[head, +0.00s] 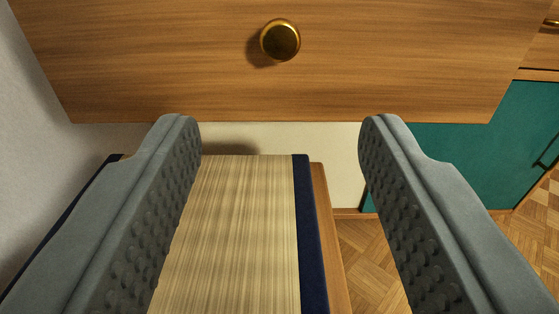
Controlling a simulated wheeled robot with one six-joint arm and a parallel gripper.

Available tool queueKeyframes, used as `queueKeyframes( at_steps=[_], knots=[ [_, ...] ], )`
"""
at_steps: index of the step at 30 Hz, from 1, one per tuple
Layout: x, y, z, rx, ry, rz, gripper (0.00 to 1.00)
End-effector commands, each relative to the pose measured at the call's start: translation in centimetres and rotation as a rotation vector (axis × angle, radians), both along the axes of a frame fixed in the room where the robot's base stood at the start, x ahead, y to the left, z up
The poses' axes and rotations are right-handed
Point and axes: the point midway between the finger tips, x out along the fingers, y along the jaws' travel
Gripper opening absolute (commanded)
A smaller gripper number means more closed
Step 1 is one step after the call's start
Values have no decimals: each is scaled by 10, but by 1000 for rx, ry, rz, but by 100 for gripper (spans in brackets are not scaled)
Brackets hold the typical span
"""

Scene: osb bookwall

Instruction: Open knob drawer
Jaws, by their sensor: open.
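A wooden drawer front (400,60) with horizontal grain spans the top of the head view. A round brass knob (280,40) sticks out of it near the middle and casts a small shadow to its lower left. I cannot tell whether the drawer stands fully closed. My gripper (280,135) is open, its two grey, studded fingers spread wide on either side. The fingertips lie below the knob in the picture, with the knob's column between them. Nothing is between the fingers, and they appear apart from the knob.
Below the drawer is a beige woven surface (240,230) with dark blue edging and a wooden side. A teal cabinet door (470,140) with a handle stands at the right. A pale wall (30,110) is close on the left. Parquet floor (375,270) shows at lower right.

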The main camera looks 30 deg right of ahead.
Motion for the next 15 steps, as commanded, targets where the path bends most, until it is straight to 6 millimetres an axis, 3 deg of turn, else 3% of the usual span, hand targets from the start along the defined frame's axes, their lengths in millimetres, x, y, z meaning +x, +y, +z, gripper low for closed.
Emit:
queueKeyframes(
  at_steps=[6, 15],
  knots=[
    [-19, 13, 0, 0, 0, 1, 51],
    [-23, 15, 0, 1, -1, -1, 51]
  ],
)
